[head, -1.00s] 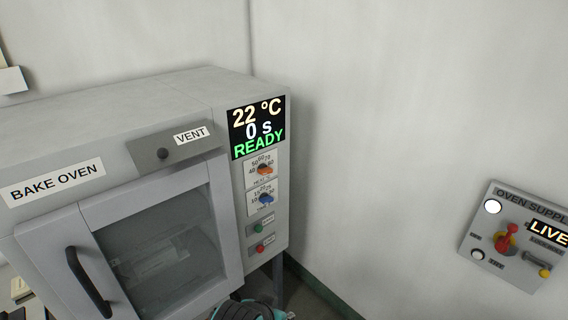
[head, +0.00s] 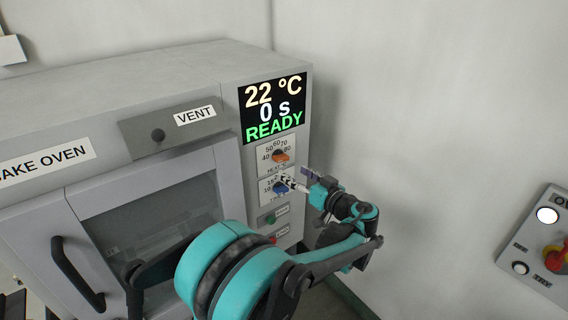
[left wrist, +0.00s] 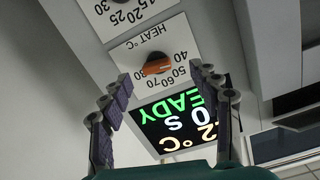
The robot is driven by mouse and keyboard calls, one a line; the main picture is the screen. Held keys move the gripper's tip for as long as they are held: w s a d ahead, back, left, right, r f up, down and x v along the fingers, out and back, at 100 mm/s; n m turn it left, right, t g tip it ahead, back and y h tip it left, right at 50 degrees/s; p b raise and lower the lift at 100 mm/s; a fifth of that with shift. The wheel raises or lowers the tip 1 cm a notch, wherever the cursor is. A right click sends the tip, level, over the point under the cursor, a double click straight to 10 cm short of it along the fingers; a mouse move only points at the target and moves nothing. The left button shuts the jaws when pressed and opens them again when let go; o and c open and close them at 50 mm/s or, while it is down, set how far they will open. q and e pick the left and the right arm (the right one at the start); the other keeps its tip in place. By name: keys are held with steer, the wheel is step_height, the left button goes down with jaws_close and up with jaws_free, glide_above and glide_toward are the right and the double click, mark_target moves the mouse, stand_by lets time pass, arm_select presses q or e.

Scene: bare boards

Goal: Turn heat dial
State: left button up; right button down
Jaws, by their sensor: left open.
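The heat dial is an orange knob (head: 281,157) on a white scale plate on the oven's control column. In the left wrist view the orange knob (left wrist: 156,65) lies ahead, between my fingers, its bar roughly level. I cannot tell which mark it points to. My left gripper (head: 290,183) is open and empty, in front of the panel just below the heat dial, near the blue dial (head: 280,188). In the left wrist view its two fingers (left wrist: 160,76) are spread either side of the knob, apparently short of it. My right gripper is not in view.
The bake oven's display (head: 273,106) reads 22 °C, 0 s, READY. A green button (head: 270,219) and a red button (head: 272,239) sit below the dials. The oven door handle (head: 75,272) juts out at left. A supply box (head: 540,250) is on the right wall.

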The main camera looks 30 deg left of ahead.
mark_target(284, 159)
arm_select(q)
steer(key=shift+n+y, duration=0.5)
steer(key=x, duration=0.2)
steer(key=w+b+x, duration=0.1)
steer(key=x, duration=0.2)
steer(key=b+x, duration=0.1)
steer(key=x, duration=0.2)
steer(key=shift+w+d+r, duration=0.15)
steer(key=shift+d+r, duration=0.15)
steer(key=c, duration=1.2)
